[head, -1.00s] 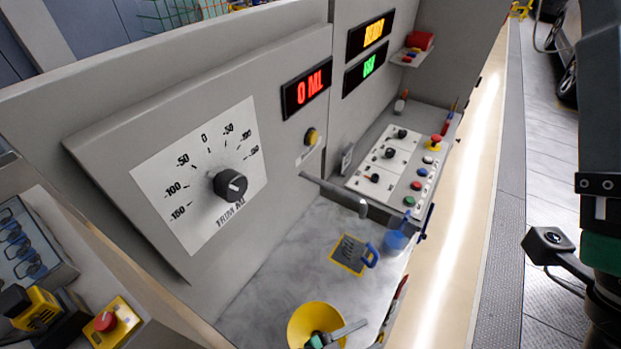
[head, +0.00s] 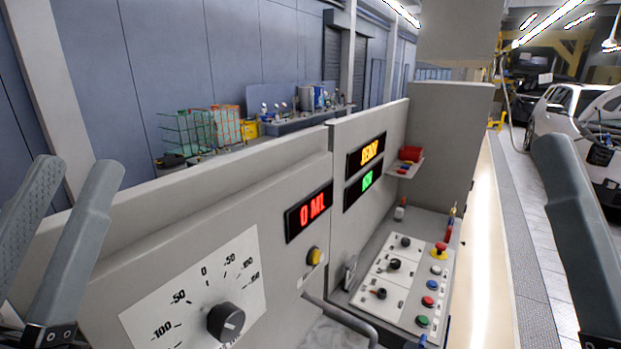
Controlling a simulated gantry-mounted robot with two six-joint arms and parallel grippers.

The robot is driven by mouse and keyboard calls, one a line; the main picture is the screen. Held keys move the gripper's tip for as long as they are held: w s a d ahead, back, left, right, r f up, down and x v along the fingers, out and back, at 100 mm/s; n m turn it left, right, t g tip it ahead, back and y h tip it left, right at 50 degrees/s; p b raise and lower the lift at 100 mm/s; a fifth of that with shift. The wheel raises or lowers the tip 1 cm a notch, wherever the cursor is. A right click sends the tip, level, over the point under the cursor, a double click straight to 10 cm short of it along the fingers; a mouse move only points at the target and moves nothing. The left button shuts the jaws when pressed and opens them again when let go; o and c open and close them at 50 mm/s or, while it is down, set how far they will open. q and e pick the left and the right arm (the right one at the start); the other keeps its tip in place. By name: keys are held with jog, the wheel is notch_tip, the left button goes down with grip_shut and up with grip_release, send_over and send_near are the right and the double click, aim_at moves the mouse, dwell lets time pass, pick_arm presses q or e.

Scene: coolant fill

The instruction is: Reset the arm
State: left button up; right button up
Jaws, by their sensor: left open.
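My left gripper (head: 80,163) is raised at the left edge, with its two grey fingers pointing up and apart and nothing between them. It shows in front of the grey machine panel (head: 120,258). One grey finger of my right gripper (head: 565,165) shows at the right edge. Its other finger is out of frame, so I cannot tell its opening. Neither gripper shows touching anything.
The panel carries a dial knob (head: 226,322), a red "0 ML" display (head: 310,211) and a yellow button (head: 314,256). A control board (head: 402,283) with knobs and coloured buttons lies beyond the spout pipe (head: 340,318). A white car (head: 572,115) stands far right.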

pick_arm(q)
notch_tip(320, 180, up, 28)
jog(key=s+a+n+t+y+p, duration=0.1)
jog(key=s+p, duration=0.1)
jog(key=p, duration=2.4)
jog(key=shift+s+a, duration=0.15)
jog(key=shift+a, duration=0.15)
jog(key=shift+r, duration=0.15)
